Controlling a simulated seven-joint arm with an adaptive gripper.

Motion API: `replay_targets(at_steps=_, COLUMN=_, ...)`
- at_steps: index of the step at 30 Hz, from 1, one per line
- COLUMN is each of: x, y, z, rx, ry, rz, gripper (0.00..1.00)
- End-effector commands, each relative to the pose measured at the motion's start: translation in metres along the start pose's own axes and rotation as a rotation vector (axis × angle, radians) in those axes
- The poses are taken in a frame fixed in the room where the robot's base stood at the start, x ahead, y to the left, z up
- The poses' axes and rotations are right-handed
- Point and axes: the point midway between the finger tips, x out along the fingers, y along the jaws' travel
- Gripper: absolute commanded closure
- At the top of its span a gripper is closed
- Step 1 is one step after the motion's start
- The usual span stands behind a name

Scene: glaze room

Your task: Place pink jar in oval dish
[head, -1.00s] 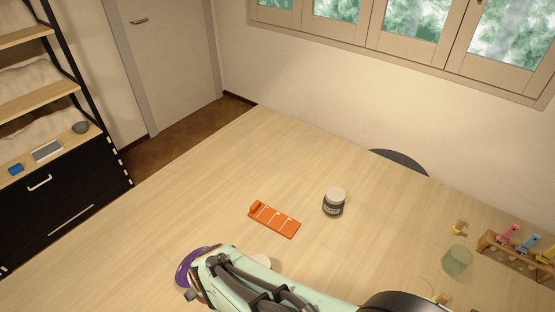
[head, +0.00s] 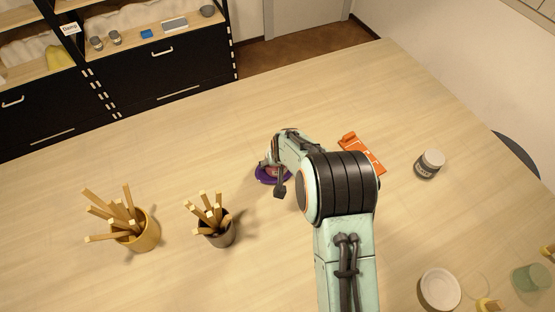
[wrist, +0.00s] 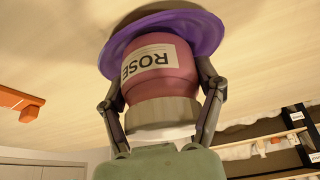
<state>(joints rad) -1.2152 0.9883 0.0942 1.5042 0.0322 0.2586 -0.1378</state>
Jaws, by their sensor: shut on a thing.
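The pink jar (wrist: 162,75) has a "ROSE" label and a grey-beige lid, and it fills the middle of the wrist view. My gripper (wrist: 163,98) is shut on it, one finger on each side. The purple oval dish (wrist: 208,36) is at the jar's base end, and the jar overlaps it; whether the base touches the dish floor I cannot tell. In the head view the dish (head: 262,177) is mid-table under my gripper, with a bit of pink showing over it. My wrist hides most of the jar there.
An orange tool (head: 362,152) and a dark jar with a pale lid (head: 429,165) are to the right. Two stick holders (head: 136,236) (head: 217,233) stand on the left. A white bowl (head: 440,289) and a green glass (head: 531,277) are at lower right.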

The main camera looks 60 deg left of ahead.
Motion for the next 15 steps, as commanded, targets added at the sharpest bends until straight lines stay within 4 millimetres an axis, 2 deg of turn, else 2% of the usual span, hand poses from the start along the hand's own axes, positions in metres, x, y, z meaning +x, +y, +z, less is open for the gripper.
replay_targets(at_steps=13, x=0.0057, y=0.0002, z=0.002, rx=0.0, ry=0.002, rz=0.001, gripper=0.73)
replay_targets(at_steps=14, x=0.0063, y=0.0002, z=0.0026, rx=0.0, ry=0.001, rz=0.001, gripper=0.29)
replay_targets(at_steps=15, x=0.0059, y=0.0002, z=0.0023, rx=0.0, ry=0.001, rz=0.001, gripper=0.17)
